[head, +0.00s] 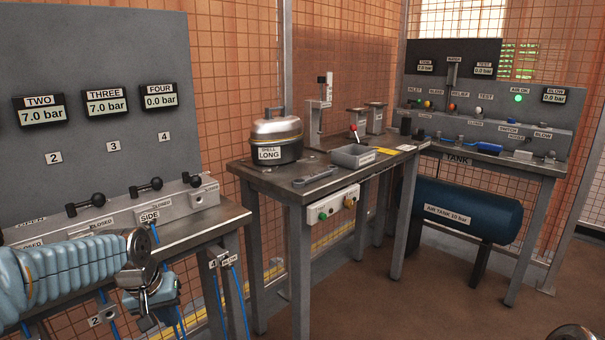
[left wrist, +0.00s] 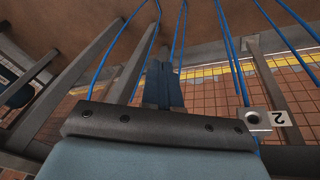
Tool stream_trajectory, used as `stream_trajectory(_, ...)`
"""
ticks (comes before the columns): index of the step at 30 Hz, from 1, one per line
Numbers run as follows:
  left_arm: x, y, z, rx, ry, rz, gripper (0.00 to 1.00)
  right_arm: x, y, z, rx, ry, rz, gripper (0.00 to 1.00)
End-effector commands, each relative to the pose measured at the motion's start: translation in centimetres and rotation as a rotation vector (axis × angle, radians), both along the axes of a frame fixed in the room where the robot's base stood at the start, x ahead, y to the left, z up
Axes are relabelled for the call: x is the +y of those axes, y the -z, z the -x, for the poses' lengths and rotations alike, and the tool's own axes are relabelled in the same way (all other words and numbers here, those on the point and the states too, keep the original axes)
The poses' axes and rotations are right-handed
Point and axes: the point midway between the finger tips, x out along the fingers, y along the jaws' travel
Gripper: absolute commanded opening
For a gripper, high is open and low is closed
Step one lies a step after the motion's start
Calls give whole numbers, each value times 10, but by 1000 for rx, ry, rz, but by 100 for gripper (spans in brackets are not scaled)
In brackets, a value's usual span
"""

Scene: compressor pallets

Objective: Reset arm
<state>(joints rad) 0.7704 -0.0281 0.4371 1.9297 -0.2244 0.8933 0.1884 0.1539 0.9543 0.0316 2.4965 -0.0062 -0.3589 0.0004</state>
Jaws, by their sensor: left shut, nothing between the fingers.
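My left arm comes in from the left in the head view, low in front of the left bench. My left gripper (head: 165,318) hangs at the bottom of that view, with its fingertips hard to make out. In the left wrist view, the left gripper's fingers (left wrist: 162,72) are together, with nothing held between them. They are below the bench level, among blue hoses (left wrist: 182,45). A small rounded metal part shows at the bottom right corner of the head view; I cannot tell what it is. My right gripper is not in view.
The left bench (head: 190,232) carries valve levers and a gauge panel (head: 100,85). A blue air tank (head: 460,213) is under the right bench. Floor (head: 400,305) is clear in front.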

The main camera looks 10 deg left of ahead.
Motion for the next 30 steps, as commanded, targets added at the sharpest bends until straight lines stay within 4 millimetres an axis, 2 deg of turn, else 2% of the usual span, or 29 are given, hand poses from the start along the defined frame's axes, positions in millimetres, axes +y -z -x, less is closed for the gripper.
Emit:
stream_trajectory(1,-24,41,-13,4,53,63,0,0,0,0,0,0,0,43)
stream_trajectory(4,-74,112,-29,-4,125,161,0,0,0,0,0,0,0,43)
stream_trajectory(7,-131,180,-25,7,183,240,0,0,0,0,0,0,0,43)
stream_trajectory(10,-189,242,-2,35,233,294,0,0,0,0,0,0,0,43)
stream_trajectory(12,-223,279,24,61,263,311,0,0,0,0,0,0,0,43)
stream_trajectory(15,-257,319,65,100,302,310,0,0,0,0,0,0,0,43)
stream_trajectory(18,-275,343,100,128,333,293,0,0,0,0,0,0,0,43)
stream_trajectory(21,-281,356,121,142,349,275,0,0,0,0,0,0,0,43)
stream_trajectory(24,-283,360,128,144,358,267,0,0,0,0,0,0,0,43)
stream_trajectory(30,-283,360,128,143,355,267,0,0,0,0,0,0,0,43)
